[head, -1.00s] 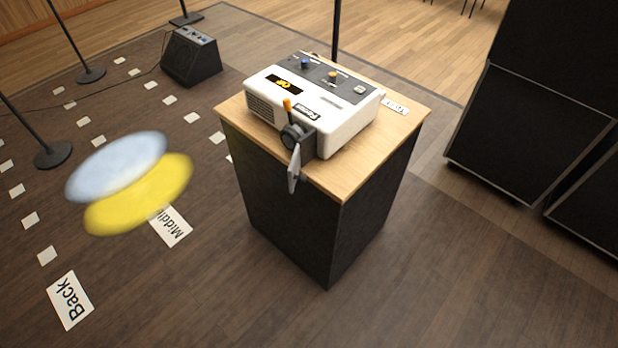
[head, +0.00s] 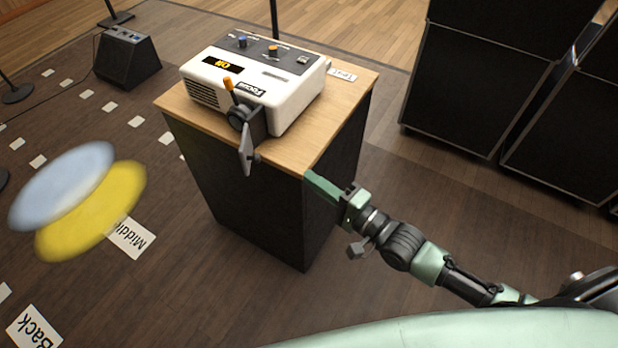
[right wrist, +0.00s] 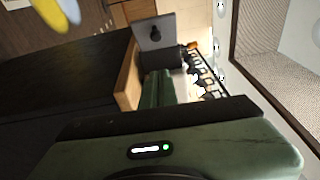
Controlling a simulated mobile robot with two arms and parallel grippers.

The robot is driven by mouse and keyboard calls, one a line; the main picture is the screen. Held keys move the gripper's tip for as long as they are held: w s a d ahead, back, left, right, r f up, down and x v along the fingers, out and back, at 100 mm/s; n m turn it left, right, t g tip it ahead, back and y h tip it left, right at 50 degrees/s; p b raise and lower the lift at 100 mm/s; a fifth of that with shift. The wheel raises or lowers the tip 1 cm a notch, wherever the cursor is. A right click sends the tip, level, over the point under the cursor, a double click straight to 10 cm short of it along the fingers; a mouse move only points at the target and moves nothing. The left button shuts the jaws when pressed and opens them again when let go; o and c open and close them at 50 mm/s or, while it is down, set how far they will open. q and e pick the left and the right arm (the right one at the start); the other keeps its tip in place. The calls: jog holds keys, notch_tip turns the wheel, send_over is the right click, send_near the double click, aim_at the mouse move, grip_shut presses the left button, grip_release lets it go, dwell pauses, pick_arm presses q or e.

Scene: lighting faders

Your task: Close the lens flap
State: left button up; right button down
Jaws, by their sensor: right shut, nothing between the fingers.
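The lens flap (head: 246,148) is a grey plate on the front of the white projector (head: 290,88). It sticks out edge-on beside the black lens (head: 238,117), swung away from the lens front. It also shows in the right wrist view as a grey plate (right wrist: 149,36). An orange lever (head: 228,84) stands above the lens. My right gripper (head: 310,178) is shut and empty, at the front right edge of the stand's wooden top, to the right of the flap and apart from it. My left gripper is not in view.
The projector stands on a black stand with a wooden top (head: 345,95). Blue and yellow light spots (head: 90,210) fall at the left near floor labels (head: 132,238). Large black cases (head: 470,85) stand at the right. The floor before the stand is clear.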

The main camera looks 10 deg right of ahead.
jog(key=w+a+p, duration=0.1)
jog(key=w+a, duration=0.6)
jog(key=a, duration=0.1)
jog(key=shift+p, duration=0.4)
jog(key=shift+r, duration=0.1)
